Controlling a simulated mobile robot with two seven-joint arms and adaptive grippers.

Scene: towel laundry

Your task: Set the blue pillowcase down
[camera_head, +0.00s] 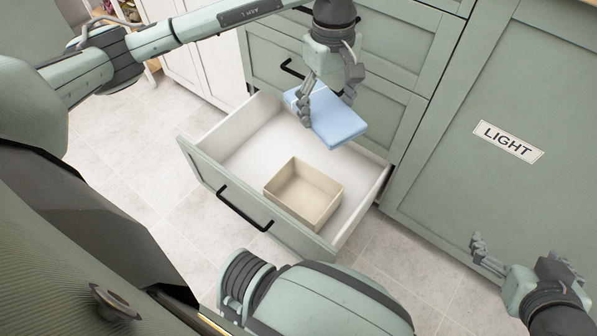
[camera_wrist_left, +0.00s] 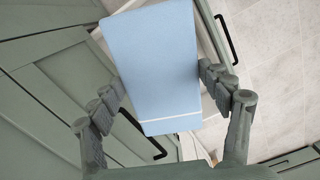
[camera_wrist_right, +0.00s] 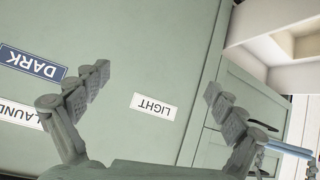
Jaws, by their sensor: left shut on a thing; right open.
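The blue pillowcase (camera_head: 336,121) is a folded flat light-blue block. My left gripper (camera_head: 326,100) is shut on it and holds it over the back right of the open drawer (camera_head: 210,180). In the left wrist view the pillowcase (camera_wrist_left: 160,62) lies between the two fingers of the left gripper (camera_wrist_left: 165,95), with a white stripe near its end. I cannot tell whether it touches the drawer. My right gripper (camera_head: 520,268) is open and empty at the lower right. In the right wrist view the fingers of the right gripper (camera_wrist_right: 150,95) are spread apart.
A beige box (camera_head: 283,186) stands inside the drawer, towards its front. The drawer floor to the box's left is bare. A cabinet front with a LIGHT label (camera_head: 508,142) is on the right. A DARK label (camera_wrist_right: 32,64) shows in the right wrist view.

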